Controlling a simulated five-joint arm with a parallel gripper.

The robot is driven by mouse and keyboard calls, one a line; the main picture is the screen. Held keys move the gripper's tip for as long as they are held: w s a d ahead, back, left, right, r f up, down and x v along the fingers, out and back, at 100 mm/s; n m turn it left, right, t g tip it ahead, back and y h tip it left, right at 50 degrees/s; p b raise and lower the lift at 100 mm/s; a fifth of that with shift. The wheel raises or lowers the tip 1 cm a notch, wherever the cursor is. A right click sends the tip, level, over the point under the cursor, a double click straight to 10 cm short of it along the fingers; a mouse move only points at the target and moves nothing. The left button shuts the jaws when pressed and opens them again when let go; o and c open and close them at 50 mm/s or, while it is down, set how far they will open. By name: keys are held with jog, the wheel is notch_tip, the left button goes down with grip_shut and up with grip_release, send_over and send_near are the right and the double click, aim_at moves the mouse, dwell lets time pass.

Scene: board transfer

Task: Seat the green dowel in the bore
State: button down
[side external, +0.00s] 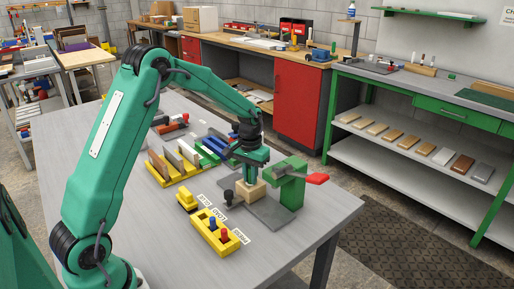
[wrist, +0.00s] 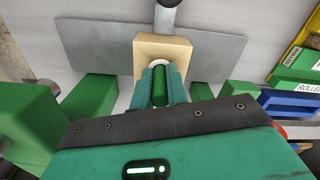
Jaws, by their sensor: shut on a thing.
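The green dowel (wrist: 163,86) is between the two green fingers of my gripper (wrist: 160,88) in the wrist view. My gripper also shows in the side view (side external: 250,175), pointing down over the tan block (side external: 250,192). The tan block (wrist: 175,44) stands on a grey plate (wrist: 85,42). A pale ring (wrist: 160,63), apparently the rim of the bore, shows on the block just beyond the fingers. The fingers hide much of the bore, so I cannot tell whether the dowel's lower end is inside it.
A green post with a red handle (side external: 317,179) stands close right of the block. A black-knobbed part (side external: 229,197) is at its left. A yellow holder (side external: 208,238) with red and blue pegs is in front. Yellow racks (side external: 180,174) stand behind left. The table's front left is clear.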

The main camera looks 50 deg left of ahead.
jog(key=shift+r, duration=0.4)
jog(key=shift+f, duration=0.5)
dwell(1.4)
jog(key=c, duration=1.3)
grip_release()
jog(key=shift+r, duration=0.1)
notch_tip(320, 180, up, 7)
jog(key=shift+r, duration=0.3)
